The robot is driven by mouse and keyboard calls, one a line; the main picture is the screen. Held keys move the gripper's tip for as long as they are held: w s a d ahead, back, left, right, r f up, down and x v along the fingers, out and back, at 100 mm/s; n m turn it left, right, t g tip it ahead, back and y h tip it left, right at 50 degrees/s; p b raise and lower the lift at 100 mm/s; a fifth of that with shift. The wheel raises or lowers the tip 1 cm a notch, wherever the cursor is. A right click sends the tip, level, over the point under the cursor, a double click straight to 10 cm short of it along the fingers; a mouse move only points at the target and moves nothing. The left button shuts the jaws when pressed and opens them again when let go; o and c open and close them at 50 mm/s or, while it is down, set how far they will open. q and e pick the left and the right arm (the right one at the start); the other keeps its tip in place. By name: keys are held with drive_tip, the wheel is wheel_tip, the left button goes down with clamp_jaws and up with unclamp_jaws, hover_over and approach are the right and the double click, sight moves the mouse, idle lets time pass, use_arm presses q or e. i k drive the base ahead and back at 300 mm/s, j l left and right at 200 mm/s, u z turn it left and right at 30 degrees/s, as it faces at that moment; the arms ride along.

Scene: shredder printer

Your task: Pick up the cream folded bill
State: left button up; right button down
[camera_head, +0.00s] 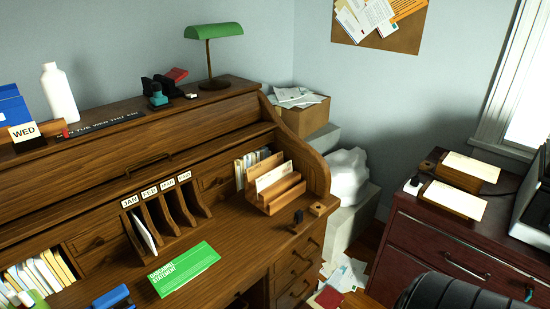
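I cannot tell for sure which paper is the cream folded bill. A pale folded sheet (143,231) stands tilted in the JAN slot of the wooden month sorter (169,219) on the roll-top desk (240,222). Another cream paper (273,176) stands in a stepped wooden letter holder (284,197) at the desk's right end. Cream sheets also rest on two wooden blocks on the dark red cabinet, one behind (471,167) and one in front (453,200). Neither of my grippers is in view.
A green statement (184,269) lies flat on the desk, with a blue object (112,298) to its left. Upright envelopes (38,275) fill the left cubby. A dark ribbed shape (455,292) blocks the bottom right. Loose papers (345,274) litter the floor.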

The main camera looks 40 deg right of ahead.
sight(263, 182)
drive_tip(key=z, duration=1.4)
